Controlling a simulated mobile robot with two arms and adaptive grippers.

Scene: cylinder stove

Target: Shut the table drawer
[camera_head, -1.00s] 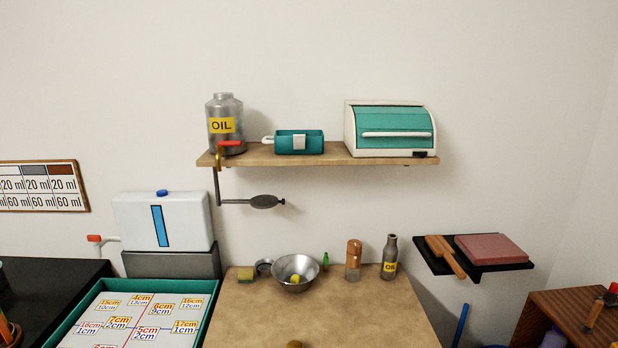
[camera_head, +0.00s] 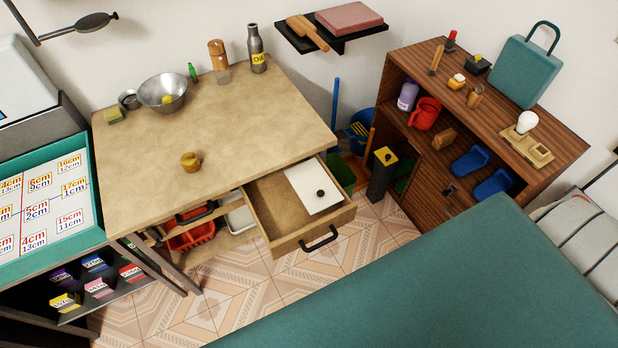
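The wooden table (camera_head: 245,125) stands left of the middle in the head view. Its right drawer (camera_head: 262,208) is pulled out toward the front and has a black handle (camera_head: 319,239) on its front face. A white flat board with a small black knob (camera_head: 313,188) lies in the open drawer. Neither of my grippers is in view.
A wooden shelf unit (camera_head: 416,160) stands at the right. A large teal surface (camera_head: 450,285) fills the lower right. Tiled floor (camera_head: 245,285) shows before the drawer.

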